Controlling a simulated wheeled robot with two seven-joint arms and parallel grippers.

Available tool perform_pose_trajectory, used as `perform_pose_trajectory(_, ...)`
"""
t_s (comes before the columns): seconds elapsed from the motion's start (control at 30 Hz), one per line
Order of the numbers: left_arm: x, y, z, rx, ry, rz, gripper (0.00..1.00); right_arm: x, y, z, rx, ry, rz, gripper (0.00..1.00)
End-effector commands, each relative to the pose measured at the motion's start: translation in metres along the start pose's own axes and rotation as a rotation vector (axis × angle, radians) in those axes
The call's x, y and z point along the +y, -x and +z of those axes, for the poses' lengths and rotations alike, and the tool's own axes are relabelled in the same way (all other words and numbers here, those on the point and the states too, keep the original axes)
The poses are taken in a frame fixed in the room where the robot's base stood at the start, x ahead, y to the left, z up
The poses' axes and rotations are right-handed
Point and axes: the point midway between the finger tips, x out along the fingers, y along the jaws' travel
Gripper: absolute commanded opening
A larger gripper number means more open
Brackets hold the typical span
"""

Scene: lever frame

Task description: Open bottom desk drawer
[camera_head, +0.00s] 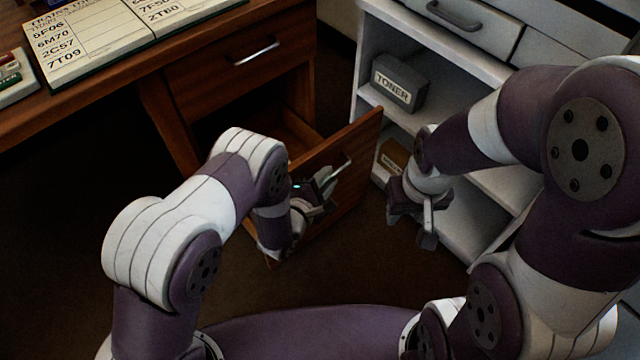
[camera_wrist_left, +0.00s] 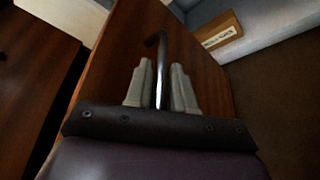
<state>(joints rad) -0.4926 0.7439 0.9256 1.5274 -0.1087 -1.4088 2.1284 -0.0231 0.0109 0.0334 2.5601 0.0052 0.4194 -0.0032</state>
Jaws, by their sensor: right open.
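The wooden desk's bottom drawer (camera_head: 343,178) is pulled well out, and its open inside shows behind the front panel. Its metal handle (camera_head: 345,163) is on the outer face of that panel. My left gripper (camera_head: 322,190) is at this handle. In the left wrist view the handle bar (camera_wrist_left: 161,65) stands between the two closely set fingers of my left gripper (camera_wrist_left: 161,75), which are shut on it. My right gripper (camera_head: 412,226) is open and empty, to the right of the drawer front and apart from it.
The desk's upper drawer (camera_head: 238,77) is shut. A grey shelf unit (camera_head: 366,62) stands close at the right, holding a toner box (camera_head: 398,82) and a brown box (camera_head: 393,156). A timetable board (camera_head: 88,45) lies on the desk top. Dark floor is free before the drawer.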

Motion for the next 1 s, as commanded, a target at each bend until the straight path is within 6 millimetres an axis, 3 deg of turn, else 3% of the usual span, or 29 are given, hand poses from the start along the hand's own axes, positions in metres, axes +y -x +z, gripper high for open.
perform_pose_trajectory(0.3, 0.004, 0.081, 0.003, 0.003, 0.001, -0.004, 0.23, 0.0, 0.037, -0.004, 0.0, 0.0, 0.0, 0.43)
perform_pose_trajectory(0.5, 0.002, 0.115, 0.001, 0.001, 0.0, -0.002, 0.23, 0.0, 0.046, -0.005, 0.0, 0.0, 0.0, 0.43)
perform_pose_trajectory(1.0, 0.0, 0.121, 0.001, -0.001, 0.0, -0.001, 0.23, 0.0, 0.046, -0.005, 0.0, 0.0, 0.0, 0.43)
